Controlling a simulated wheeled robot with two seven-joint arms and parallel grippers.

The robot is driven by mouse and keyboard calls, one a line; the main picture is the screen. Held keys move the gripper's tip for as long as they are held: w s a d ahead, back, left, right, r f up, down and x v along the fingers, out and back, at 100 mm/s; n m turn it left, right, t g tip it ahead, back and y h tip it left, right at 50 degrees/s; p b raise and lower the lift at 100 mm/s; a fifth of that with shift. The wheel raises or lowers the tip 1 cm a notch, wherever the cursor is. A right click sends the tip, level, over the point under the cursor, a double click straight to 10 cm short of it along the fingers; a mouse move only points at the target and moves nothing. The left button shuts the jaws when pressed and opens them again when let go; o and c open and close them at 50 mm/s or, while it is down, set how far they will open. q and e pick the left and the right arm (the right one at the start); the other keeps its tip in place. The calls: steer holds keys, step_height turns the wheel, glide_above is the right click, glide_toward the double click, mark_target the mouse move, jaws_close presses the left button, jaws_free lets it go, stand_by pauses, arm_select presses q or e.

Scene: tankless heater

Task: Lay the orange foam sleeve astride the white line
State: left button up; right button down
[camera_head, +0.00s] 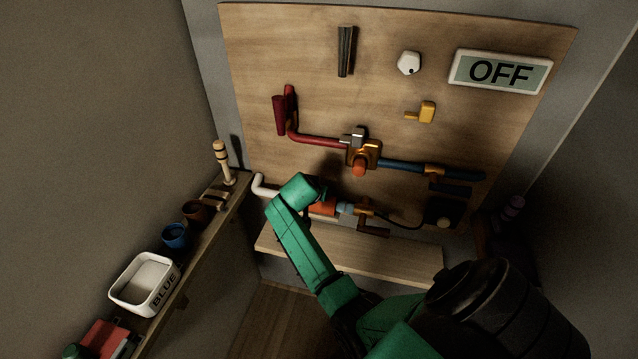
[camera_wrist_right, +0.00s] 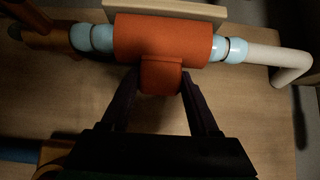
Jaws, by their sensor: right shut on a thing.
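The orange foam sleeve (camera_wrist_right: 165,36) lies along the white line (camera_wrist_right: 268,57) in the right wrist view, between two light blue bands. The line emerges from both its ends; whether the sleeve is fully seated is hidden. The sleeve also shows partly in the head view (camera_head: 323,208), behind my right arm, with the line's white bent end (camera_head: 262,187) to its left. My right gripper (camera_wrist_right: 160,82) is shut on the sleeve's orange tab. My left gripper is not in view.
Behind is a wooden board with a red pipe (camera_head: 318,141), a blue pipe (camera_head: 400,165) and an OFF display (camera_head: 500,72). A small shelf (camera_head: 350,258) is below the line. A left ledge holds a white BLUE bin (camera_head: 145,284) and a blue cup (camera_head: 175,236).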

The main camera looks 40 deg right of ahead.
steer(key=shift+f, duration=0.15)
steer(key=shift+c, duration=0.3)
jaws_free()
steer(key=shift+c, duration=1)
steer(key=shift+c, duration=0.8)
